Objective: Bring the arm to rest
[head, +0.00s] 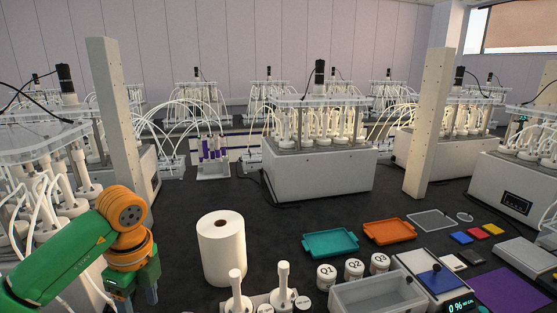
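My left arm, green with orange joints, comes in from the lower left. My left gripper (138,297) points down near the bottom edge, left of the white paper roll (221,252). Its two grey fingers look apart, with nothing seen between them; the tips are close to the picture's edge. It is clear of the roll. My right arm and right gripper are not in view.
A reactor (45,160) with white tubes stands behind my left arm, beside a pale post (118,130). Teal (330,243) and orange (389,231) trays, jars and a clear bin (378,296) fill the right.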

